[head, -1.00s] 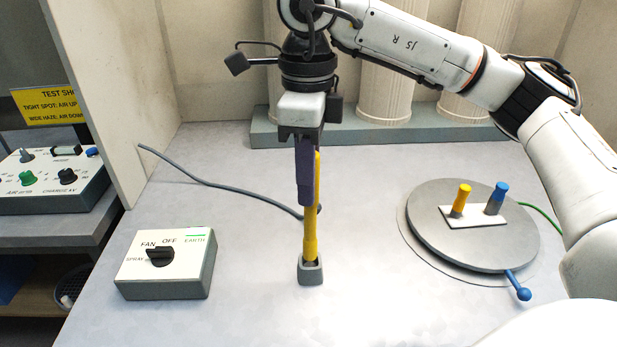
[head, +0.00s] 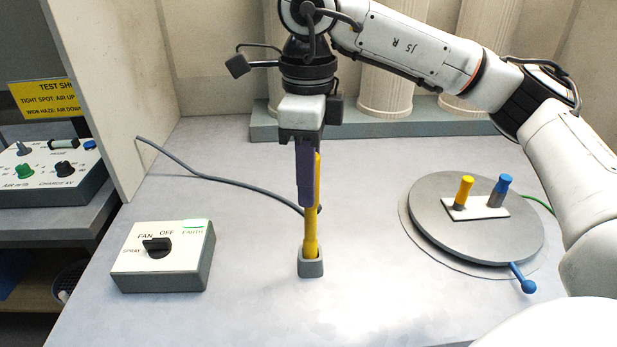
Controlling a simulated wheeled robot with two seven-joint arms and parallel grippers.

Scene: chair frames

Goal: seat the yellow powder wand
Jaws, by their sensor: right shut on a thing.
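The yellow powder wand (head: 311,232) stands upright in the middle of the bench, its lower end inside a small grey holder (head: 311,267). How deep it sits in the holder I cannot tell. My right gripper (head: 304,198) points straight down from above and is shut on the upper part of the wand; its dark purple fingers hide part of it. My left gripper is not in view.
A control box (head: 164,257) with a black knob stands at left. A round grey turntable (head: 436,222) at right carries a white plate with yellow and blue pegs; a blue-knobbed lever (head: 527,285) sticks out in front. A grey cable (head: 215,183) runs behind the wand.

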